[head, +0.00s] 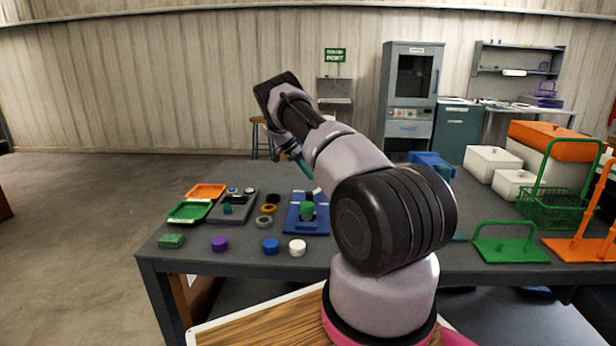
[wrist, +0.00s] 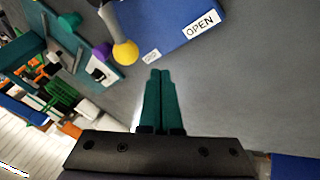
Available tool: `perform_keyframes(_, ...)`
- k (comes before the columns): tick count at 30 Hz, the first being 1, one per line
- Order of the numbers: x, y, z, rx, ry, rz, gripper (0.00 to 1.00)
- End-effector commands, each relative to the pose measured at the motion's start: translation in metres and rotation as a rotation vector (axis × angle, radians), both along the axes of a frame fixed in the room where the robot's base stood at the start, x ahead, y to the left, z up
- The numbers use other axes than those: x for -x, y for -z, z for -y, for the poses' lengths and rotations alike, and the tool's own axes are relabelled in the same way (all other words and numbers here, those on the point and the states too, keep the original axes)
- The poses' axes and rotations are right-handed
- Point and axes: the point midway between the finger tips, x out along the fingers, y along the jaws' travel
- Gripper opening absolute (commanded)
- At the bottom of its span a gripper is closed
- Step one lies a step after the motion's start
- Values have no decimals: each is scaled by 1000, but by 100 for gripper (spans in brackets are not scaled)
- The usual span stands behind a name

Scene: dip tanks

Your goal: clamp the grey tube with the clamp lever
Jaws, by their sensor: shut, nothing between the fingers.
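In the wrist view, my gripper (wrist: 160,75) has its two teal fingers pressed together, empty, above the grey tabletop. A blue block (wrist: 165,32) with an "OPEN" label lies just beyond the fingertips. Beside it a yellow ball knob (wrist: 126,53) ends a grey rod, which looks like the clamp lever; the fingers are apart from it. The rod's other end is cut off at the picture's top. I cannot make out the grey tube for certain. In the head view, my arm partly hides a blue fixture (head: 432,160), and my gripper's teal fingers (head: 304,167) show beyond the arm.
A blue stand (head: 293,223) holds a green-and-black piece. Orange (head: 206,190) and green (head: 188,211) trays stand at the left. Several coloured blocks line the table's front edge. A green basket (head: 552,210) and white boxes (head: 492,162) crowd the right.

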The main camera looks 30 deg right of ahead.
Motion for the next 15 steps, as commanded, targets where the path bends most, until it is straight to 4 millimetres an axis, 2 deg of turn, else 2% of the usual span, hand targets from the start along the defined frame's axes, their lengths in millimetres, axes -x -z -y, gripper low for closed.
perform_keyframes(15, -28, -68, -35, 2, 0, 4, 0)
